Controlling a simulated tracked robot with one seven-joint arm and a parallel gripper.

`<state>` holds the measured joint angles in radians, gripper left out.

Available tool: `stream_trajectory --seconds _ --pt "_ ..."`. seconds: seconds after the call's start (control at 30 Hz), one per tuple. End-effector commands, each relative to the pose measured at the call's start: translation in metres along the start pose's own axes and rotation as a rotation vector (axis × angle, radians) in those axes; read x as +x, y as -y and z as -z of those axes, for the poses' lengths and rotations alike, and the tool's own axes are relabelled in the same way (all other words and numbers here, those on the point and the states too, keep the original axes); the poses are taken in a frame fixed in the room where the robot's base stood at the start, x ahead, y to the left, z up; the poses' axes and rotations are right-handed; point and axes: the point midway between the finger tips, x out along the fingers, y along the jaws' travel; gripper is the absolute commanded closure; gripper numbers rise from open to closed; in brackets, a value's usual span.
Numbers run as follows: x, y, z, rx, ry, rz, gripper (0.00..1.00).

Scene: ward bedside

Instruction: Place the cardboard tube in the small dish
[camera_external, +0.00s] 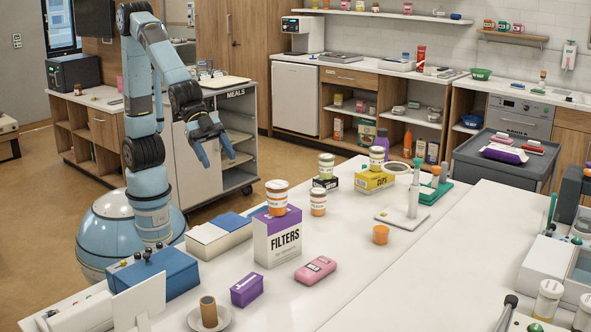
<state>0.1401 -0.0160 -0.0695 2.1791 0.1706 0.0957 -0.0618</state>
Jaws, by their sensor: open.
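The cardboard tube (208,311) is a brown cylinder. It stands upright at the near left of the white table. The small dish (226,319) is a pale round dish at the same spot; the tube stands within its outline and appears to rest in it. My gripper (215,156) is open and empty, with its blue fingers pointing down. It is raised in the air toward the back left, well away from the tube and dish. Nothing covers the tube.
Near the dish are a purple box (247,289), a pink item (315,270), a blue box (155,274) and a white upright panel (139,303). The tall FILTERS box (277,239) carries a jar (277,197). Free table lies right of the pink item.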

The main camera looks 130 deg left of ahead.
Motion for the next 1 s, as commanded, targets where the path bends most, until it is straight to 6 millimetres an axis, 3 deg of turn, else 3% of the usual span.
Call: stream_trajectory --seconds 0.03,0.3,0.6,0.8,1.0 --pt "-0.021 0.007 -0.006 -0.012 0.015 0.016 0.31" --pt "-0.113 0.033 -0.055 -0.083 0.135 0.075 0.31" --pt "-0.207 0.041 -0.127 -0.172 0.262 0.106 0.31" --pt "-0.257 0.035 -0.178 -0.229 0.340 0.106 0.31" --pt "-0.283 0.028 -0.209 -0.260 0.387 0.098 0.31"
